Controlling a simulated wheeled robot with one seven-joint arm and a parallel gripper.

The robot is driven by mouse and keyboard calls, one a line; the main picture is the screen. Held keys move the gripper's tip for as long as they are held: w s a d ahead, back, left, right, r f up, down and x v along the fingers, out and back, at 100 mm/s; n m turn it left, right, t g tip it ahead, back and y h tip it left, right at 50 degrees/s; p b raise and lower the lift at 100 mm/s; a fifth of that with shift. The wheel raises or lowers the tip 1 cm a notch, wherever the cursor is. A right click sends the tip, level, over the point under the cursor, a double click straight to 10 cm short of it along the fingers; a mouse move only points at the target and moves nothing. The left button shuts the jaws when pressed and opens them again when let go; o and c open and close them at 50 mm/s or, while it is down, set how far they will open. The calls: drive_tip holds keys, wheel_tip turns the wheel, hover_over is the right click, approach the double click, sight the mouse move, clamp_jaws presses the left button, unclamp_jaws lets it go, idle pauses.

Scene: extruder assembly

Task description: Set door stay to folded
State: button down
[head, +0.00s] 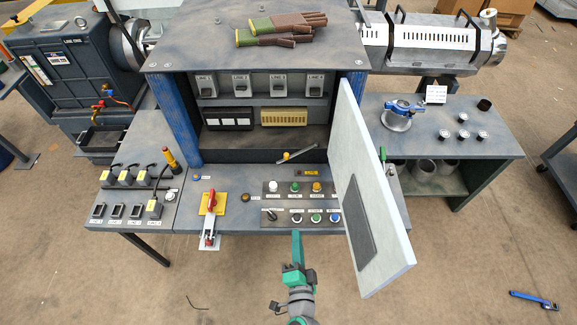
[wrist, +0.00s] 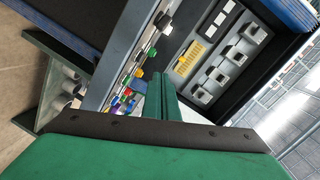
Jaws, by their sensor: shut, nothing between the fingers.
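The cabinet door (head: 378,200) stands swung open toward me on the right of the grey cabinet. A thin grey bar with an orange spot (head: 298,154) lies slanted at the lower front edge of the cabinet opening; it looks like the door stay, and I cannot tell how it joins the door or frame. My green gripper (head: 296,236) is in front of the panel's front edge, left of the door and apart from the bar. In the wrist view its fingers (wrist: 160,92) are together and empty, pointing toward the cabinet. The bar is not clear there.
The sloping control panel (head: 240,205) carries several buttons and a red-handled switch (head: 211,202). Breakers (head: 240,85) line the cabinet inside. Gloves (head: 285,28) lie on its top. A side table (head: 450,140) stands right, behind the door. The floor in front is mostly clear.

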sight(287, 157)
drive_tip(key=w+a+r+m, duration=0.1)
drive_tip(key=w, duration=0.7)
drive_tip(key=w+r+m+t+y, duration=0.1)
drive_tip(key=w, duration=0.7)
drive_tip(key=w+a+r+m+y, duration=0.1)
drive_tip(key=w+r, duration=0.1)
drive_tip(key=w, duration=0.6)
drive_tip(key=shift+w+a+m+t, duration=0.3)
drive_tip(key=shift+w, duration=0.1)
